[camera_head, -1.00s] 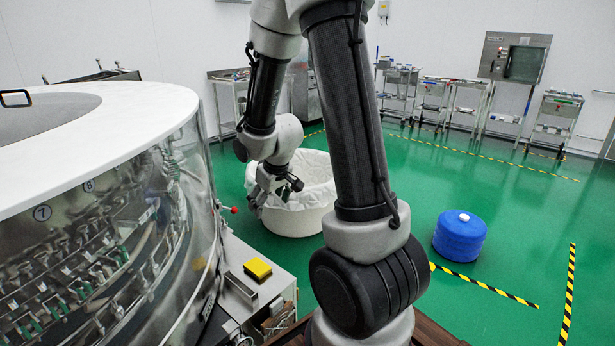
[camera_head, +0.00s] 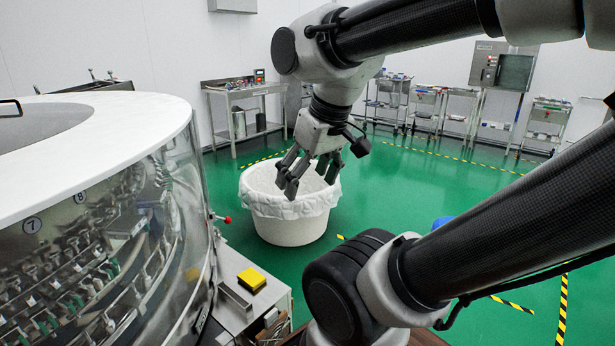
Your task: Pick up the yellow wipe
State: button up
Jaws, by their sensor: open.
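The yellow wipe (camera_head: 252,279) is a small, flat, folded square. It lies on a light grey ledge (camera_head: 232,318) at the foot of the rotary washer, beside a small metal tray or box. My gripper (camera_head: 304,182) is open and empty, with its fingers pointing down. In the picture it shows above and to the right of the wipe, in front of the white lined bin. It is clearly apart from the wipe. Nothing hides the wipe.
The round washer (camera_head: 100,210), with a white top rim and clear wall, fills the left. A white lined bin (camera_head: 290,225) stands on the green floor behind the ledge. A red-tipped lever (camera_head: 222,219) sticks out from the washer. Carts and a steel table (camera_head: 243,90) line the back wall.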

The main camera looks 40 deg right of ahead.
aim_at(250, 278)
jog(key=i+l, duration=0.1)
jog(key=l, duration=0.25)
jog(key=i+l+z, duration=0.1)
jog(key=l, duration=0.2)
jog(key=i+l, duration=0.15)
jog(key=l, duration=0.2)
jog(key=i+l, duration=0.1)
jog(key=l, duration=0.25)
jog(key=z, duration=0.05)
